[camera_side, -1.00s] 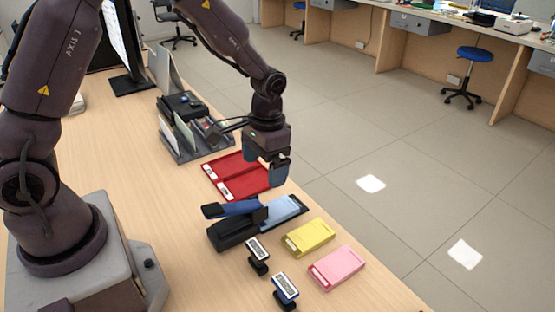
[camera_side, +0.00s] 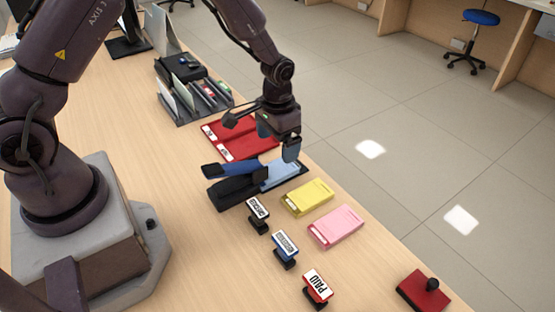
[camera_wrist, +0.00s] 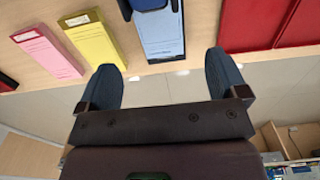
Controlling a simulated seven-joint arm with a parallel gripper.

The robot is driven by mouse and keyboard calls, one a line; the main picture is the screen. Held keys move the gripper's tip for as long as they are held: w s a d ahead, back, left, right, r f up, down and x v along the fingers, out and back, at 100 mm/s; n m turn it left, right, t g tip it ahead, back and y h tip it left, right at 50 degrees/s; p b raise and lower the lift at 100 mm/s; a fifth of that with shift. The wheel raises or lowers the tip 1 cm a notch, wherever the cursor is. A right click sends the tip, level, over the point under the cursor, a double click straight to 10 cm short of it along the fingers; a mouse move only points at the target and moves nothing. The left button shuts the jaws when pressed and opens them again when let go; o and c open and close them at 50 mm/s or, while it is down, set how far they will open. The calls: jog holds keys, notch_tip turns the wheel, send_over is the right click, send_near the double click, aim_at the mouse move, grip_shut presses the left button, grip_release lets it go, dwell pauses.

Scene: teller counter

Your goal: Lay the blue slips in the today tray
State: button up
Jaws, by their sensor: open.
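The blue slips (camera_side: 279,173) lie as a flat pad on the counter, their near end against a black and blue stapler-like device (camera_side: 236,182). They also show in the wrist view (camera_wrist: 163,38). Two red trays with white labels lie side by side beyond them, one at the back (camera_side: 232,127) and one in front (camera_side: 250,147); I cannot read which is the today tray. In the wrist view, red (camera_wrist: 246,25) shows at the upper right. My gripper (camera_side: 291,152) is open and empty, above the far end of the slips. Its fingers (camera_wrist: 163,80) straddle the slips' line in the wrist view, apart from them.
A yellow pad (camera_side: 307,198) and a pink pad (camera_side: 336,227) lie beside the blue slips. Several stamps (camera_side: 285,248) stand in front, with a red stamp pad (camera_side: 423,291) at lower right. A grey organizer (camera_side: 190,95) stands behind. The counter edge is close beyond the pads.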

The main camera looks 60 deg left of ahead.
aim_at(278, 169)
notch_tip(278, 169, down, 8)
jog(key=shift+r, duration=0.25)
jog(key=c, duration=1)
jog(key=shift+w, duration=1.85)
jog(key=shift+c, duration=0.2)
jog(key=o, duration=1)
jog(key=shift+o, duration=0.2)
notch_tip(278, 169, up, 13)
